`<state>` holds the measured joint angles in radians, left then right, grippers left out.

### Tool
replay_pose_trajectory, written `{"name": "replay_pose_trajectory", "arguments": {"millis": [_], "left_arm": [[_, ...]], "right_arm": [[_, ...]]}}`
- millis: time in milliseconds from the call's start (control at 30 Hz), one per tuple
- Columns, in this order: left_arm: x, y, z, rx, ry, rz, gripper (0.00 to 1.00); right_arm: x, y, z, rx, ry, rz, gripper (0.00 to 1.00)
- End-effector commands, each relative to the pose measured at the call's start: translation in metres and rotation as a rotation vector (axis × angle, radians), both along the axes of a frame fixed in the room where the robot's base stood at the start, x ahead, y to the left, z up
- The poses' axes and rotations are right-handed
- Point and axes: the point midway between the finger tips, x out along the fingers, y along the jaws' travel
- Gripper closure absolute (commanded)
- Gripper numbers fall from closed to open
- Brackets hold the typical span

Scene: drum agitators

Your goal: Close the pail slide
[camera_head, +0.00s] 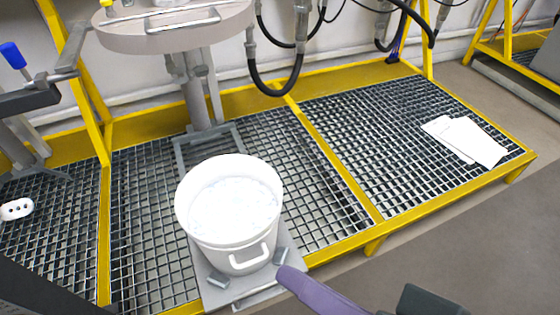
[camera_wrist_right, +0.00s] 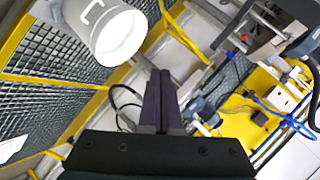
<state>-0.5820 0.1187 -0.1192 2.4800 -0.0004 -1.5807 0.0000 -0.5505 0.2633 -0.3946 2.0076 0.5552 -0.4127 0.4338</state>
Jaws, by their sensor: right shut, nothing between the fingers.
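The white pail (camera_head: 230,212), filled with a pale, lumpy material, stands upright on the grey pail slide (camera_head: 209,290). The slide lies out at the front edge of the grating, with a bar handle (camera_head: 258,294) along its front. Rails (camera_head: 178,158) run back from behind the pail toward the machine's column. My right gripper (camera_head: 282,271) is shut and empty, its purple fingertips by the slide's front right corner. I cannot tell whether they touch it. In the right wrist view the shut fingers (camera_wrist_right: 160,78) point toward the scene, with the pail (camera_wrist_right: 118,35) at upper left. My left gripper does not show.
The round agitator head (camera_head: 172,30) and its column (camera_head: 197,100) stand behind the pail. Black hoses (camera_head: 278,88) hang at the back. White papers (camera_head: 465,140) lie on the right grating. Yellow frame beams (camera_head: 335,165) border the gratings.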

Motion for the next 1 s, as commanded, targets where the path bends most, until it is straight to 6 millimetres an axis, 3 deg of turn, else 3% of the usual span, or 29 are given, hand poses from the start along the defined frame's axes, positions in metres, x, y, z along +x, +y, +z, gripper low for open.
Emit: {"name": "replay_pose_trajectory", "arguments": {"millis": [33, 333, 600, 800, 1000], "left_arm": [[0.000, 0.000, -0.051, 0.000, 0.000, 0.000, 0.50], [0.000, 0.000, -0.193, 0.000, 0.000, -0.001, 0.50], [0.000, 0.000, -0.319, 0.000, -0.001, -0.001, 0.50], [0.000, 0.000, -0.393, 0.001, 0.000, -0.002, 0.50], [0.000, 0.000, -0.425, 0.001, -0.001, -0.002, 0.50]], "right_arm": [[0.000, 0.001, -0.052, 0.033, 0.003, -0.021, 1.00], [0.004, -0.003, -0.195, 0.233, 0.018, -0.182, 1.00], [0.005, -0.020, -0.329, 0.390, 0.033, -0.349, 1.00], [0.004, -0.038, -0.409, 0.475, 0.037, -0.465, 1.00], [0.003, -0.049, -0.445, 0.519, 0.036, -0.532, 1.00]]}}
